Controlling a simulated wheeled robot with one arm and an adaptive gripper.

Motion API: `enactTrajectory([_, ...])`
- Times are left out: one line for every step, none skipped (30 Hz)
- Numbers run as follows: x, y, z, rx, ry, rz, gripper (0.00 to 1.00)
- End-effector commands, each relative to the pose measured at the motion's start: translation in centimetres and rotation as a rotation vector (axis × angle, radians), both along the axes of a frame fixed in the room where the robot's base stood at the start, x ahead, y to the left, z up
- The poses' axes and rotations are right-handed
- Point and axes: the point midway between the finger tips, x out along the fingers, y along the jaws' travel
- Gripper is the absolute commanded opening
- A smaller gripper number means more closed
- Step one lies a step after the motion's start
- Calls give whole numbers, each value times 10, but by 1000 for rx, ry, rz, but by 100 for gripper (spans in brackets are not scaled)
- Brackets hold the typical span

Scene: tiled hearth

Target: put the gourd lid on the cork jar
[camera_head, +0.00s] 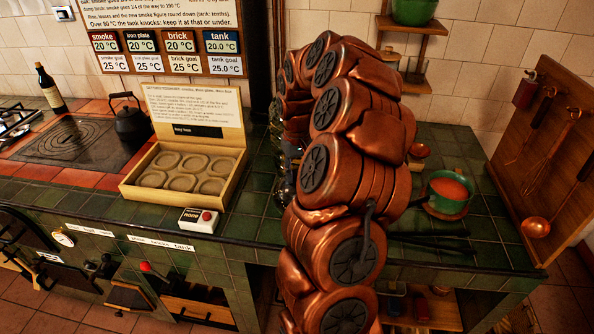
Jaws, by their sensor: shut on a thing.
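My copper-coloured arm rises through the middle of the picture and bends over toward the back. Its end goes down behind its own links, and I cannot make out my gripper or what it holds. Dark, glossy shapes (284,183) show at the left edge of the arm on the green counter. I cannot tell whether they are jars or part of my gripper. I cannot make out the gourd lid or the cork jar. My arm covers the middle of the counter.
A black kettle (131,122) and a bottle (50,88) stand further left. Right of the arm are a green pot (448,196) and a tool board (545,150).

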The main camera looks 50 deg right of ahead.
Motion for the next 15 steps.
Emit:
enactTrajectory([-1,0,-2,1,3,-1,0])
enactTrajectory([-1,0,-5,1,3,-1,0])
enactTrajectory([-1,0,-7,1,3,-1,0])
enactTrajectory([-1,0,-7,1,2,-1,0])
enactTrajectory([-1,0,-7,0,1,-1,0])
enactTrajectory([-1,0,-7,-1,1,-1,0])
enactTrajectory([-1,-1,-7,-1,1,-1,0])
enactTrajectory([-1,0,-7,-1,0,-1,0])
enactTrajectory([-1,0,-8,-1,0,-1,0])
enactTrajectory([-1,0,-8,-1,0,-1,0])
enactTrajectory([-1,0,-9,-1,1,-1,0])
enactTrajectory([-1,0,-10,-1,0,-1,0])
enactTrajectory([-1,0,-11,-1,1,-1,0])
enactTrajectory([-1,0,-12,-1,0,-1,0])
enactTrajectory([-1,0,-11,-1,1,-1,38])
